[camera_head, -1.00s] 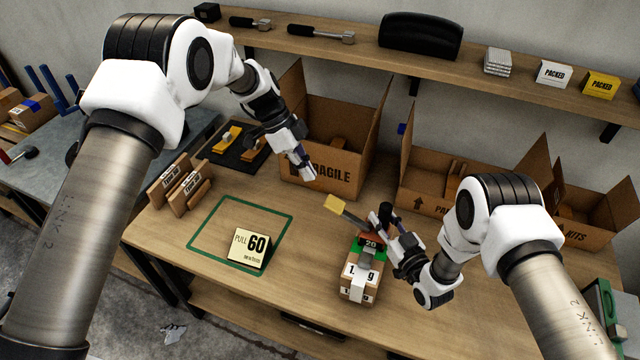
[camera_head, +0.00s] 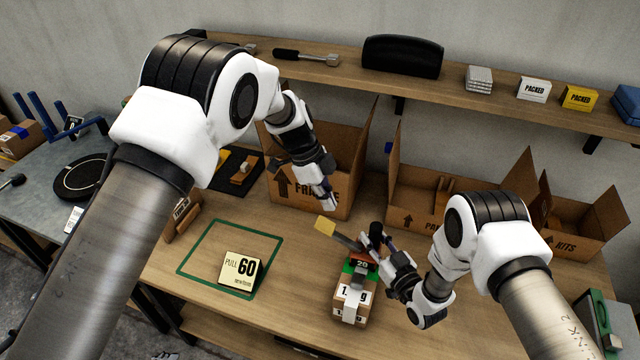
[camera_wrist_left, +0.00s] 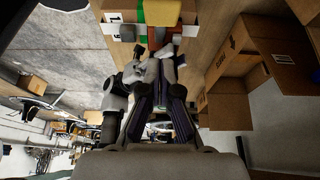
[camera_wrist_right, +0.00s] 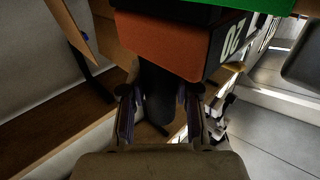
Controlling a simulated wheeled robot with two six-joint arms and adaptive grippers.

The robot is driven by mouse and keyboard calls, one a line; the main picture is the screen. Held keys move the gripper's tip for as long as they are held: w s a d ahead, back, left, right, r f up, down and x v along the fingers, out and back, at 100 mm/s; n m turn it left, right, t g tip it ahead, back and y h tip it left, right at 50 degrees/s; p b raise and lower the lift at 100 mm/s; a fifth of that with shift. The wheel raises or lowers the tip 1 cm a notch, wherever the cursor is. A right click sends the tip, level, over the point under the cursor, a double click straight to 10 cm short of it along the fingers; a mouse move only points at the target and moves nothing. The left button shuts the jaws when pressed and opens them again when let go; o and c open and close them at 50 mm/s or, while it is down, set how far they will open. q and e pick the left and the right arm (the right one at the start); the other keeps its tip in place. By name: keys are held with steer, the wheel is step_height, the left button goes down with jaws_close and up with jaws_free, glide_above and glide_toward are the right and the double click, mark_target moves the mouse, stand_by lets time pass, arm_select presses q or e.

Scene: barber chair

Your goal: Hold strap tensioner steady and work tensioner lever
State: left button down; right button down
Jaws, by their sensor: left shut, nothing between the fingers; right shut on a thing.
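The strap tensioner (camera_head: 362,263), an orange block marked 20, sits with a green strap on a small labelled carton (camera_head: 350,297). In the right wrist view the tensioner's orange body (camera_wrist_right: 165,42) fills the top. The lever (camera_head: 325,226) is a grey bar with a yellow end, tilted up to the left. My right gripper (camera_head: 376,248) is shut on the tensioner's black grip (camera_wrist_right: 158,95), seen between its fingers. My left gripper (camera_head: 332,204) is shut and empty, a little above the lever's yellow end. It also shows in the left wrist view (camera_wrist_left: 163,85), with the tensioner beyond it.
Open cardboard boxes stand behind, one marked fragile (camera_head: 300,205) close to my left gripper. A shelf (camera_head: 430,90) runs along the wall.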

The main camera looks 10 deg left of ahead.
mark_target(318, 221)
arm_select(q)
step_height(318, 221, down, 5)
steer(key=shift+a+r, duration=0.1)
steer(key=shift+r, duration=0.05)
steer(key=shift+w+a+f, duration=0.1)
steer(key=shift+a+f, duration=0.2)
steer(key=shift+f, duration=0.2)
steer(key=shift+w+a+f+h, duration=0.15)
steer(key=shift+a+f+h, duration=0.65)
steer(key=shift+f+h, duration=0.3)
steer(key=shift+w+a+f+g+h, duration=0.15)
steer(key=shift+a+f+h, duration=0.15)
steer(key=shift+f, duration=0.25)
steer(key=shift+s+a+f+g+h, duration=0.1)
steer(key=shift+a+f+h, duration=0.2)
steer(key=shift+f, duration=0.3)
steer(key=shift+w+a+f+g+h, duration=0.1)
steer(key=shift+a+f+g+h, duration=0.1)
steer(key=shift+f+h, duration=0.3)
steer(key=shift+f, duration=0.15)
